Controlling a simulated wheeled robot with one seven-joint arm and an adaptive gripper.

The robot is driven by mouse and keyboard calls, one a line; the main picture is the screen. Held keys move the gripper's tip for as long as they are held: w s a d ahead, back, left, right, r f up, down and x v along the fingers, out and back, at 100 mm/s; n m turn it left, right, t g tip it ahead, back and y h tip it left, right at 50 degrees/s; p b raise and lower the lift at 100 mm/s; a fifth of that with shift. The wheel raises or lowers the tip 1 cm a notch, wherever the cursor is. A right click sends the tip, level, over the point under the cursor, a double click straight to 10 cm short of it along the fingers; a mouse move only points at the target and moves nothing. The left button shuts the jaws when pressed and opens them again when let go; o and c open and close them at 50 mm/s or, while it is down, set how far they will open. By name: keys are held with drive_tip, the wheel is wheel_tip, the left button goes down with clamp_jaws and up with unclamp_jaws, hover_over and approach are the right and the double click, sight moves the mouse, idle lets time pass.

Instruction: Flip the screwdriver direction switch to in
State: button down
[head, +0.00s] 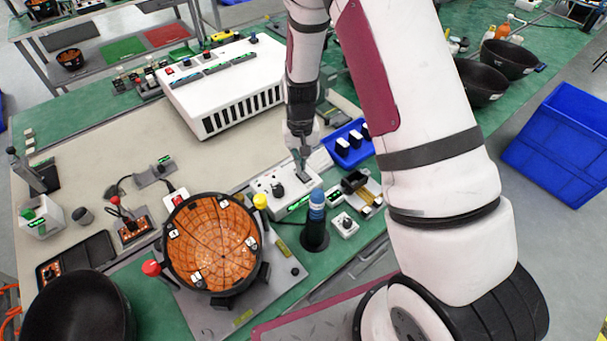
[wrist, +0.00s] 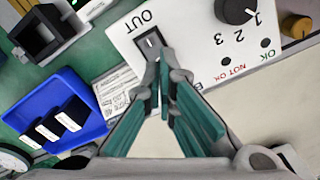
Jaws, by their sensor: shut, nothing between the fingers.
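The white controller box (head: 268,186) stands on the bench in the head view, with a dark knob and a green display. In the wrist view its face (wrist: 195,25) fills the top. The direction switch (wrist: 151,42) is a small black-framed rocker beside the printed word OUT; its other end is partly hidden by my fingers, so I cannot read its setting. My gripper (wrist: 165,62) is shut and empty, fingertips over or against the switch's lower end; contact is unclear. My gripper (head: 302,158) also shows above the box's far right part in the head view.
A blue tray (head: 341,161) with black-and-white pieces lies right of the box. A blue-topped cylinder (head: 316,207) in a dark holder stands in front. An orange-lined round fixture (head: 222,250) is at front left. A large white vented unit (head: 222,88) stands behind.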

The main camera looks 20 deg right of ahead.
drive_tip(key=shift+f+b, duration=0.3)
drive_tip(key=shift+f, duration=0.8)
idle(0.6)
drive_tip(key=shift+r, duration=0.1)
drive_tip(key=shift+r+p, duration=1)
drive_tip(key=shift+r, duration=2.45)
